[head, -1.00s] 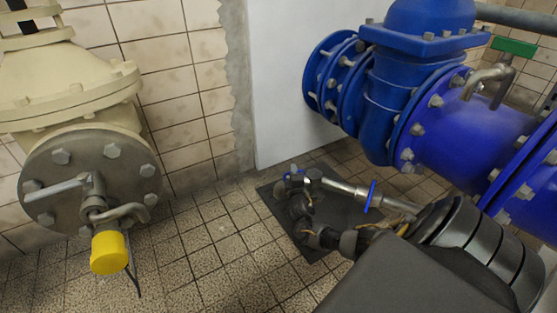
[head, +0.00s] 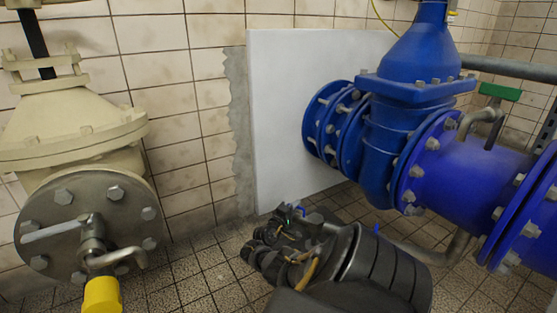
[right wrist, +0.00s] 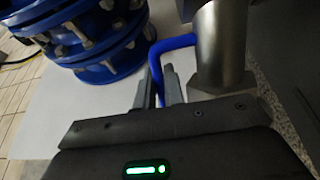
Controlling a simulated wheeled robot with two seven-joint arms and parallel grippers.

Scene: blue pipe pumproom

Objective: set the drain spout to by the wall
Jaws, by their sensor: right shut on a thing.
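The steel drain spout (head: 457,248) curves down from under the blue pipe and runs left behind my right arm. A blue ring (head: 377,229) shows on it just above the arm. My right gripper (head: 303,212) is low in front of the white panel, its tips small and partly hidden. In the right wrist view, the right gripper (right wrist: 163,88) is shut on a bent blue handle (right wrist: 174,45), which joins an upright steel cylinder (right wrist: 221,50). The spout's outlet is hidden in the head view. My left gripper is not in view.
The white panel (head: 285,110) stands against the tiled wall. The blue flanged pipe (head: 470,185) and blue valve are close above my right arm. A beige valve (head: 70,130) with a yellow-capped tap (head: 102,295) stands left. Tiled floor (head: 205,275) is free between them.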

